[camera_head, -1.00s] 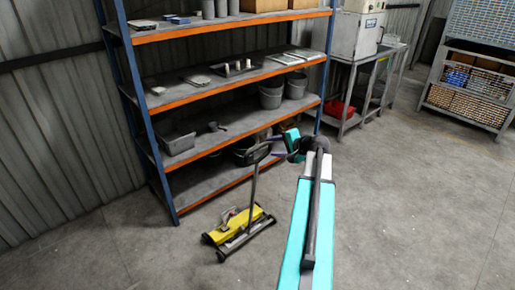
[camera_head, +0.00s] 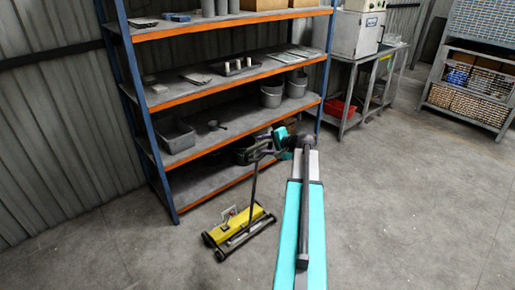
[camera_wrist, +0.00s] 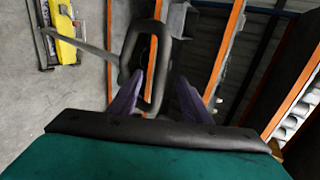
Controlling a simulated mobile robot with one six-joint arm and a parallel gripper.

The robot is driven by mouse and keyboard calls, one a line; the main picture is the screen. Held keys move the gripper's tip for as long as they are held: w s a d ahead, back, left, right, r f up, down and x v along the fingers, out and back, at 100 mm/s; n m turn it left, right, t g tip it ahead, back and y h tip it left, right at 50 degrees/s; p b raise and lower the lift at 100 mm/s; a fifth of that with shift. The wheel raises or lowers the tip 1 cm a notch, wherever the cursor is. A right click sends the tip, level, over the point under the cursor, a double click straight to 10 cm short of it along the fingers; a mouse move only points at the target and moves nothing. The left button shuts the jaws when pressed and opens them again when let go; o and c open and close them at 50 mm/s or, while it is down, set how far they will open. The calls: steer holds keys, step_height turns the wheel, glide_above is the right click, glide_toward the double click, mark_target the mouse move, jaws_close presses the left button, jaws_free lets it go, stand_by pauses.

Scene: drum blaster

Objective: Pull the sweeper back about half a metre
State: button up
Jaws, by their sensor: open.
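The sweeper (camera_head: 240,228) has a low yellow body with dark wheels and stands on the floor in front of the shelf. Its dark upright pole rises to a black loop handle (camera_head: 260,148). My gripper (camera_head: 268,142) is at that handle. In the wrist view the handle loop (camera_wrist: 159,85) lies between the two purple fingers of my open gripper (camera_wrist: 160,76), closer to the left finger. The left finger overlaps the loop; I cannot tell whether it touches it. The yellow body (camera_wrist: 63,30) shows at the upper left of the wrist view.
A blue and orange shelf (camera_head: 225,85) with bins and small items stands right behind the sweeper. A metal bench (camera_head: 352,85) with a red bin (camera_head: 338,108) is beyond it. Concrete floor (camera_head: 410,200) is clear at the right and in front.

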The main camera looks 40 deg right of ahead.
mark_target(261, 144)
steer(key=shift+b+x, duration=0.45)
steer(key=shift+x, duration=1.55)
jaws_close()
